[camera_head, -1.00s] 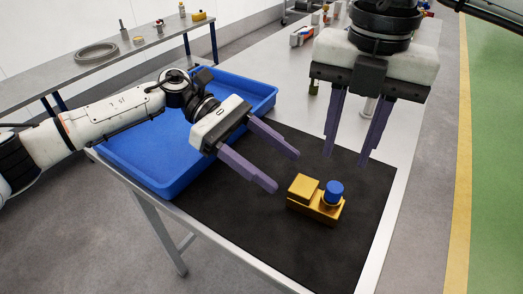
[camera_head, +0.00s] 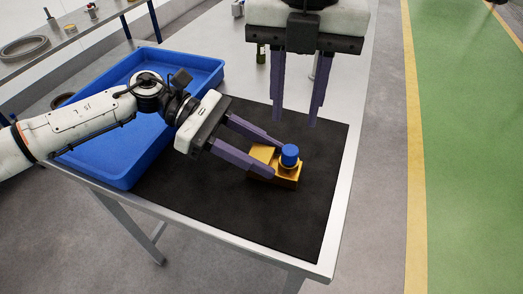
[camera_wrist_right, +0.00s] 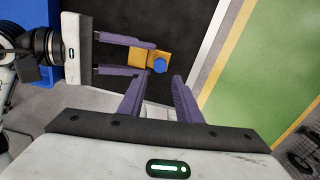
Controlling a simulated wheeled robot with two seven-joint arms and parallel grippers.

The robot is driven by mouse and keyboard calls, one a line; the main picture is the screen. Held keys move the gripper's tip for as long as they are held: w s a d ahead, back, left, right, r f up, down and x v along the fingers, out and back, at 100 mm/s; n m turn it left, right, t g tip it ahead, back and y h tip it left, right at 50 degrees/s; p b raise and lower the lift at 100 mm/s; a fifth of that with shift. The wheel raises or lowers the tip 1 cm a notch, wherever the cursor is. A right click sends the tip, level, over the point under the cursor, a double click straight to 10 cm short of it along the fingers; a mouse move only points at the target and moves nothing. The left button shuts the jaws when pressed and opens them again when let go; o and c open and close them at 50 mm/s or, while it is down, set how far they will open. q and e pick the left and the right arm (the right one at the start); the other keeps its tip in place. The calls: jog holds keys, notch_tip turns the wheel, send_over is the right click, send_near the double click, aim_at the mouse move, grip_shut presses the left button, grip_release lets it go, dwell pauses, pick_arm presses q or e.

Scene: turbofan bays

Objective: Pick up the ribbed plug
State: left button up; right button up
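The blue ribbed plug (camera_head: 290,152) stands upright on the right end of a golden block (camera_head: 288,181) on the black mat. Its ribs are too small to make out. The plug also shows in the right wrist view (camera_wrist_right: 160,66). My left gripper (camera_head: 276,160) is open, low over the mat, with its fingers on either side of the block's left part and apart from the plug. In the right wrist view, gaps show between its fingers and the block. My right gripper (camera_head: 295,121) is open and empty, pointing down above and behind the block.
A blue tray (camera_head: 100,165) stands on the table left of the mat, under my left arm. The mat (camera_head: 225,205) is bare in front of the block. The table's right edge is close to the block. A side bench with a grey ring (camera_head: 24,47) stands back left.

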pick_arm(q)
jog(key=c, duration=0.6)
pick_arm(e)
jog(key=shift+o, duration=0.2)
pick_arm(q)
jog(key=shift+c, duration=0.2)
pick_arm(e)
jog(key=o, duration=0.3)
notch_tip(320, 180, up, 3)
jog(key=m, duration=0.8)
send_over(291, 150)
jog(key=f, duration=0.5)
jog(key=shift+d+f, duration=0.25)
jog(key=shift+a+f, duration=0.15)
jog(key=shift+f, duration=1.25)
jog(key=shift+a+f, duration=0.1)
jog(key=shift+f, duration=1.25)
jog(key=shift+c, duration=0.2)
